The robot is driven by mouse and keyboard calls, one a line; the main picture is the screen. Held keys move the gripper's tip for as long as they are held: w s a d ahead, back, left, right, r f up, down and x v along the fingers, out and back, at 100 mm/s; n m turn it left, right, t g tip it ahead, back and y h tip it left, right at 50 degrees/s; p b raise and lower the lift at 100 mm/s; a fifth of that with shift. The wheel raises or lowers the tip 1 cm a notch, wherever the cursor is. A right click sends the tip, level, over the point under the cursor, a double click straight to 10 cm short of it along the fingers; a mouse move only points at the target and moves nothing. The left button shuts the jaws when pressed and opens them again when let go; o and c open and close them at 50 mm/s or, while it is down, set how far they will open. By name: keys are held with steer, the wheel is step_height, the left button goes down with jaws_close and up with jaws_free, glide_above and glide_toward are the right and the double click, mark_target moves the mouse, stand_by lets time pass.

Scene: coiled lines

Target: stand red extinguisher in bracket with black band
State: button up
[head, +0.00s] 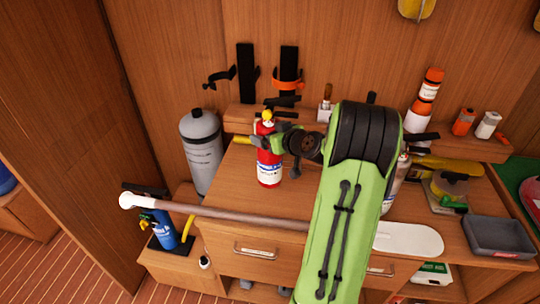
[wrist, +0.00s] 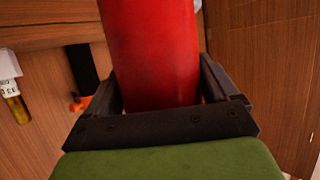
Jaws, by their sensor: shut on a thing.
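The red extinguisher (head: 269,170), with a white label and a yellow top part, is upright over the wooden cabinet top in the head view. My gripper (head: 272,143) is shut on its upper body. In the wrist view the red body (wrist: 150,50) lies between the two black jaws (wrist: 160,95). I cannot tell whether its base touches the top. The bracket with the black band (head: 246,72) is on the back wall, behind and left of the extinguisher; its band (head: 219,77) sticks out to the left. It looks empty.
A second black bracket with an orange band (head: 288,82) is just right of it. A grey cylinder (head: 201,145) stands left of the cabinet. A low shelf (head: 240,112) runs below the brackets. An orange-and-white flare (head: 427,92) and a dark tray (head: 498,236) are at right.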

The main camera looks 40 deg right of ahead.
step_height(320, 180, down, 6)
steer(key=shift+w+r, duration=0.1)
steer(key=shift+b, duration=0.45)
steer(key=o, duration=1.8)
steer(key=shift+f, duration=0.35)
steer(key=shift+r, duration=0.15)
